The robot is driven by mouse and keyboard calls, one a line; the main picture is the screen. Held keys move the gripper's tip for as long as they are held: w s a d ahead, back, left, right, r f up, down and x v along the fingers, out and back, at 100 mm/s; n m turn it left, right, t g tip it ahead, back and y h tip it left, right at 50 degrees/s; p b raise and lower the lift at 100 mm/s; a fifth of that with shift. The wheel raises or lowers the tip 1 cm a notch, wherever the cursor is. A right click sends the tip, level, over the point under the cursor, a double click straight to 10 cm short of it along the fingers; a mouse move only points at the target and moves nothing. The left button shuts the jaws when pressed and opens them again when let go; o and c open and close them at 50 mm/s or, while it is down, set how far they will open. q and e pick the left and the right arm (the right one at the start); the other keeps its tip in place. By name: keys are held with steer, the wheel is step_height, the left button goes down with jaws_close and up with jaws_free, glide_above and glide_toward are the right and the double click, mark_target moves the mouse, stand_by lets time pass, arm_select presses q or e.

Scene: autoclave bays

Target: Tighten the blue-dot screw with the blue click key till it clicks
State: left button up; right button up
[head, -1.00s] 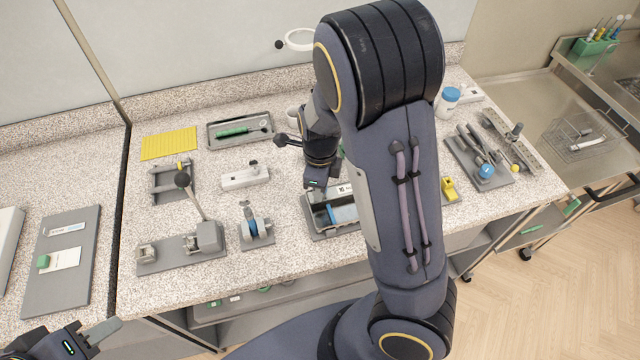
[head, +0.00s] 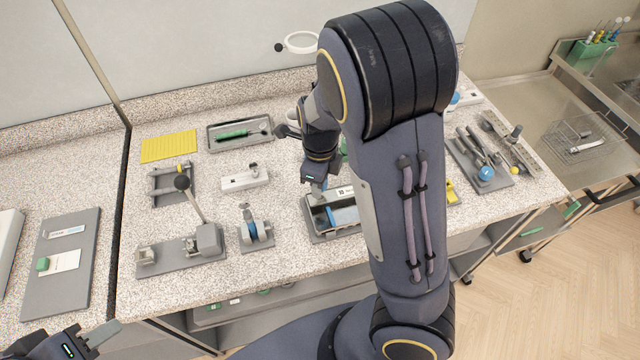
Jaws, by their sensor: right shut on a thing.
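My forearm hides the tray's right part. A blue round-headed item (head: 486,173) lies on a grey mat at the right; I cannot tell if it is the click key. No blue-dot screw can be made out. My left gripper (head: 88,343) is at the bottom left, its jaw opening unclear.
A lever fixture (head: 205,238) and a blue-wheeled fixture (head: 255,231) stand left of the grey tray. Behind them are a white block (head: 245,179), a yellow mat (head: 169,145) and a tray with a green tool (head: 238,133). Bare bench lies between them.

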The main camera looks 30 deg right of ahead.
steer(key=shift+r, duration=1.3)
steer(key=shift+c, duration=0.3)
